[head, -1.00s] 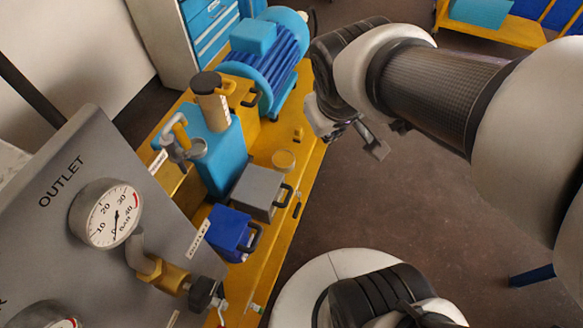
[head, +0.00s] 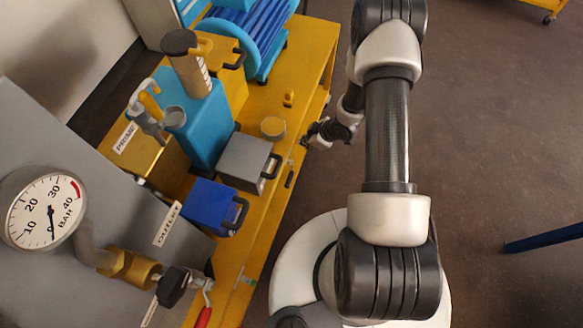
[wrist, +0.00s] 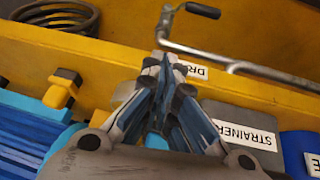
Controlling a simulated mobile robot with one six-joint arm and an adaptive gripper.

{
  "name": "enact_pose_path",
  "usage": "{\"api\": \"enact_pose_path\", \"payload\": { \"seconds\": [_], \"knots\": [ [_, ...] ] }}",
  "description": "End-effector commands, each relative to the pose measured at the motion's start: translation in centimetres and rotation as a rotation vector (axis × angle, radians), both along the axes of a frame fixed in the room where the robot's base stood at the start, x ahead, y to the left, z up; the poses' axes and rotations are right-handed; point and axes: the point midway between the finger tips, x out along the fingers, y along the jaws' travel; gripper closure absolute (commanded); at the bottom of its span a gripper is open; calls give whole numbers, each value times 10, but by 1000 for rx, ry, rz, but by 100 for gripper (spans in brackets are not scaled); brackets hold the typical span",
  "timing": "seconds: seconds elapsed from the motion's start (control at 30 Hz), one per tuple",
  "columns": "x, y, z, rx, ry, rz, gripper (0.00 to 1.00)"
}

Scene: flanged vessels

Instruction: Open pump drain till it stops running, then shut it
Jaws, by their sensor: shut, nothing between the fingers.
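The pump unit is a blue body (head: 205,125) on a yellow base frame (head: 305,60) in the head view. In the wrist view a label starting "DR" (wrist: 194,70), partly covered, sits on the yellow frame. In the head view my gripper (head: 318,135) is beside the frame's right edge. No running liquid shows.
A grey box (head: 243,160) and a blue box (head: 212,205), both with dark handles, sit on the base. The outlet gauge (head: 45,208) and a red-handled valve (head: 203,315) are at lower left.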

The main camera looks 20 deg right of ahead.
Motion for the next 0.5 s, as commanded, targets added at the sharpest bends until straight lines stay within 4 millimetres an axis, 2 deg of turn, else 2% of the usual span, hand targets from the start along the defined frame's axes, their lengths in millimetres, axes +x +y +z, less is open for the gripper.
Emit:
{"api": "enact_pose_path", "payload": {
  "seconds": [0.03, 0.13, 0.3, 0.5],
  "knots": [
    [-14, 10, -25, 40, 11, 23, 100],
    [-32, 27, -53, 107, 12, 63, 100],
    [-47, 42, -73, 161, 10, 91, 100],
    [-42, 52, -92, 166, 10, 97, 100]
  ]
}}
